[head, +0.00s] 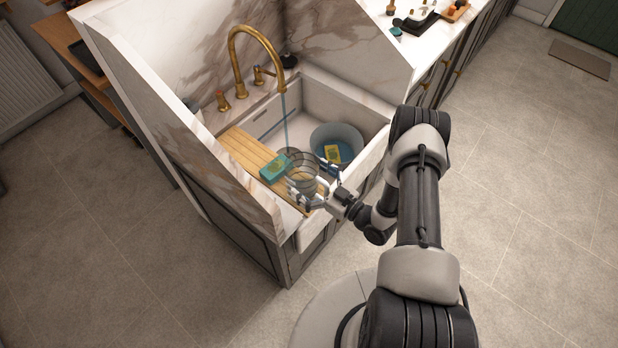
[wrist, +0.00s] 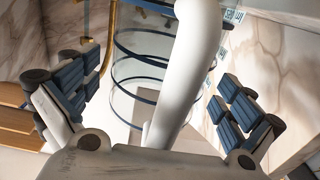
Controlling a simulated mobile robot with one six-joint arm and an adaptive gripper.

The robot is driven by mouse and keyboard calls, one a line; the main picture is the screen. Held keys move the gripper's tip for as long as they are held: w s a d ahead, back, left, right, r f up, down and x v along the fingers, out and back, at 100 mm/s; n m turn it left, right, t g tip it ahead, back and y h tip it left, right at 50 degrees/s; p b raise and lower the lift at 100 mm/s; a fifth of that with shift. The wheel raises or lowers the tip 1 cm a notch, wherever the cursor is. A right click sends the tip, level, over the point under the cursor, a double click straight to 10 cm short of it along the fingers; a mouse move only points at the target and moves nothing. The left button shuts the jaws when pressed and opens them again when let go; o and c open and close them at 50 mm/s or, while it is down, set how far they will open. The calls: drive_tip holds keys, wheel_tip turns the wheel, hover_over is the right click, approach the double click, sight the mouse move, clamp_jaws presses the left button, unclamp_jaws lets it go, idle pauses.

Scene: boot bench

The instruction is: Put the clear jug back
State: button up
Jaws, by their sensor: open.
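The clear jug (head: 303,170) is see-through with dark ring lines. In the head view it shows at the front of the sink, by the right end of the wooden board; I cannot tell whether it rests on the board. My gripper (head: 318,185) is open at the jug's near side, fingers spread to either side. In the wrist view the jug's rings (wrist: 138,65) show between the open fingers of my gripper (wrist: 160,105). A thick white curved piece (wrist: 188,70), perhaps the jug's handle, stands between the fingers. I cannot see finger contact.
A teal sponge or box (head: 276,168) lies on the wooden board (head: 245,150), left of the jug. A grey-blue basin (head: 349,134) with a yellow item (head: 333,153) is in the white sink (head: 322,98). A brass tap (head: 246,30) runs water. Marble walls flank the sink.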

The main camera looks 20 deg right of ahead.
drive_tip(key=shift+r, duration=0.15)
drive_tip(key=p+v, duration=0.1)
drive_tip(key=v, duration=1.1)
